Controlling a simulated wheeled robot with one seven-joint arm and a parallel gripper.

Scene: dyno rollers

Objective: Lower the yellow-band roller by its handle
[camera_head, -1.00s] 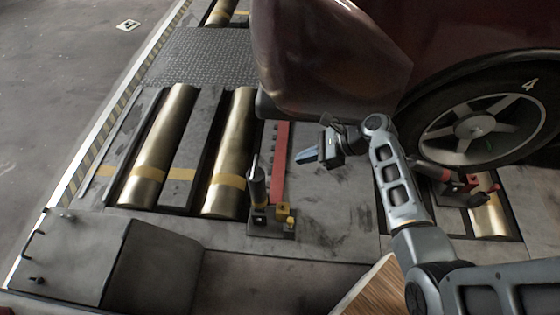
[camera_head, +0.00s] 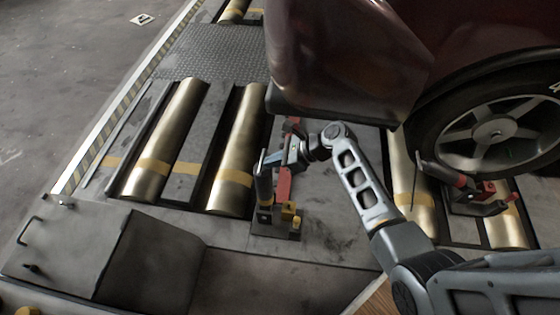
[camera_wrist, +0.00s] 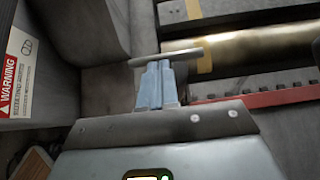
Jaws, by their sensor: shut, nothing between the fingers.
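Two brass rollers with yellow bands lie side by side, the left one (camera_head: 167,130) and the right one (camera_head: 237,145). A dark upright handle (camera_head: 264,190) with a thin metal rod on top stands just right of the right roller, on a small base with yellow parts (camera_head: 288,213). My gripper (camera_head: 270,159) has its blue fingers shut and empty at the handle's top. In the wrist view the fingers (camera_wrist: 156,70) point at the metal rod (camera_wrist: 185,53), which crosses just beyond their tips. I cannot tell whether they touch.
A red toothed bar (camera_head: 285,183) runs behind my gripper. The dark red car body (camera_head: 345,60) overhangs the rollers, with its wheel (camera_head: 495,130) at the right. Another red-and-black lever (camera_head: 445,175) is beside the wheel. A grey box (camera_head: 75,250) stands front left.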

